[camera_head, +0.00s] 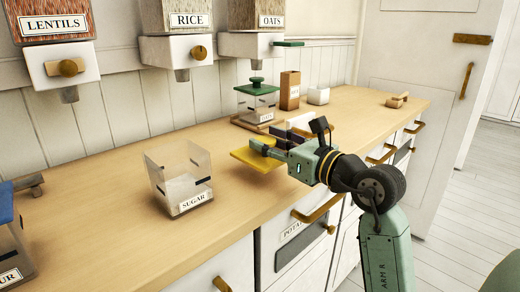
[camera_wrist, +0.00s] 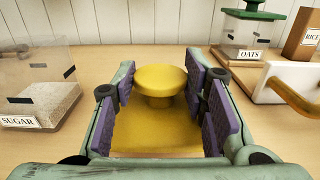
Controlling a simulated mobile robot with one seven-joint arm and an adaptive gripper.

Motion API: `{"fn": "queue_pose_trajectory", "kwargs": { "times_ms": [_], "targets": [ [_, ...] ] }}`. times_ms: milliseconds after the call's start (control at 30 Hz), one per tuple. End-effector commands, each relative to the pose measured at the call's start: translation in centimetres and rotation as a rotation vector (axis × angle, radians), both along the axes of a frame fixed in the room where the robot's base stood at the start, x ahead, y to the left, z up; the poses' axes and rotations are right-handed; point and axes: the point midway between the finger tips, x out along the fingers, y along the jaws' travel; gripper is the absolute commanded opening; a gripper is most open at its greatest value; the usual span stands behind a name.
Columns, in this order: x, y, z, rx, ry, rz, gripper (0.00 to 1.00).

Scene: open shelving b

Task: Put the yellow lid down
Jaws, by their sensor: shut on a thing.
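The yellow lid (camera_head: 258,157) is a flat square plate with a round knob, seen in the head view at the counter's middle. In the wrist view the lid (camera_wrist: 160,127) lies between the purple finger pads of my gripper (camera_wrist: 160,88), which is shut on its knob. My gripper (camera_head: 272,148) also shows in the head view, reaching in from the right. The lid looks level, at or just above the wooden counter; I cannot tell if it touches. The clear sugar container (camera_head: 181,178) stands open on the counter to the left, with white contents.
The oats container (camera_head: 257,103) with its green lid stands behind the gripper on a wooden tray. A brown box (camera_head: 290,90) stands beside it. The blue-lidded flour container (camera_head: 12,240) is at the left edge. Dispensers hang above. Bare counter (camera_head: 110,190) lies left of the sugar container.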

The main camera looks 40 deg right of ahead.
Motion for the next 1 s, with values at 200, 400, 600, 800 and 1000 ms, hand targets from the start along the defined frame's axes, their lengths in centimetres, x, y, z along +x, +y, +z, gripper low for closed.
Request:
{"fn": "queue_pose_trajectory", "kwargs": {
  "times_ms": [200,400,600,800,1000],
  "targets": [
    [2.6,0.4,-0.2,0.001,0.000,0.000,0.10],
    [2.7,0.4,-2.5,0.005,-0.001,-0.002,0.10],
    [2.7,0.4,-3.8,0.001,-0.001,-0.002,0.10],
    [2.7,0.4,-3.8,0.000,-0.001,-0.001,0.10],
    [2.7,0.4,-4.4,0.000,0.000,-0.001,0.10]
  ]
}}
